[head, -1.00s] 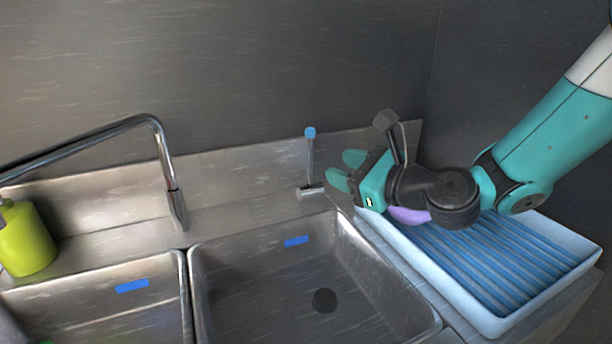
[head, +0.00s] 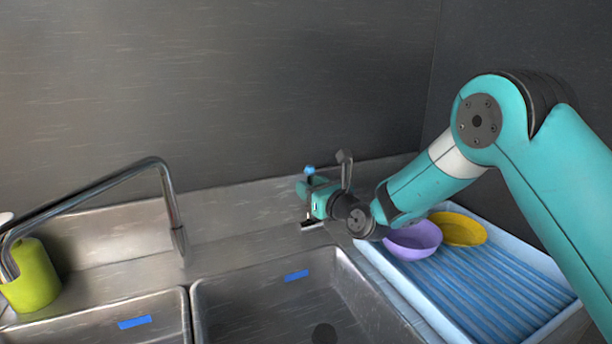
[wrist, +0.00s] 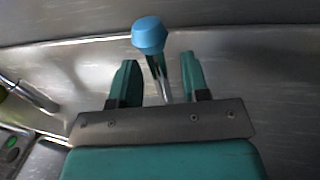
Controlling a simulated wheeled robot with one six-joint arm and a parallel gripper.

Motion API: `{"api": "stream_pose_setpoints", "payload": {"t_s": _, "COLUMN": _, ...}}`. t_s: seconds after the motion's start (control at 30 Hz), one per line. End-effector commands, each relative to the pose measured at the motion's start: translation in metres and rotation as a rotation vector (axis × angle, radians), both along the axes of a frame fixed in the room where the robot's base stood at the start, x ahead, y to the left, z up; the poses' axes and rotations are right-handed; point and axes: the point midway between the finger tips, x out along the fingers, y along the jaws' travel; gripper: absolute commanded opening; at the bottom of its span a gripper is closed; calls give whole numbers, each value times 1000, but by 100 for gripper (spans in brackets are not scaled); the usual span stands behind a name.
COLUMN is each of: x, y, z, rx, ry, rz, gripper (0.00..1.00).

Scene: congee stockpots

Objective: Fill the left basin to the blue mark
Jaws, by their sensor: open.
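The left basin (head: 95,334) is steel; only its far part shows in the head view. Its blue mark (head: 135,322) is on the far wall. The chrome spout (head: 168,190) ends near the divider between the basins, with no water seen coming from it. The tap lever (head: 310,171), a thin upright rod with a blue knob, stands behind the right basin. My gripper (head: 306,190) is at the lever. In the wrist view, my open fingers (wrist: 160,80) stand on either side of the rod, the blue knob (wrist: 149,35) above them. Contact cannot be told.
The right basin (head: 260,315) has its own blue mark (head: 296,275) and a dark drain. A blue drying rack (head: 500,285) at right holds a purple bowl (head: 413,240) and a yellow bowl (head: 459,229).

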Motion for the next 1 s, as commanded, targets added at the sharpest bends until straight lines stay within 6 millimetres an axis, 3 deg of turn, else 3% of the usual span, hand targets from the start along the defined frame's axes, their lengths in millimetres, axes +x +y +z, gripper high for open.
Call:
{"api": "stream_pose_setpoints", "payload": {"t_s": 0.2, "x": 19, "y": 13, "z": 0, "rx": -2, "ry": 1, "rz": 2, "gripper": 42}}
{"api": "stream_pose_setpoints", "payload": {"t_s": 0.57, "x": 23, "y": 15, "z": 0, "rx": -1, "ry": 1, "rz": 1, "gripper": 42}}
{"api": "stream_pose_setpoints", "payload": {"t_s": 0.73, "x": 23, "y": 15, "z": 0, "rx": -1, "ry": 1, "rz": 1, "gripper": 3}}
{"api": "stream_pose_setpoints", "payload": {"t_s": 1.0, "x": 18, "y": 15, "z": -3, "rx": 1, "ry": -7, "rz": 3, "gripper": 0}}
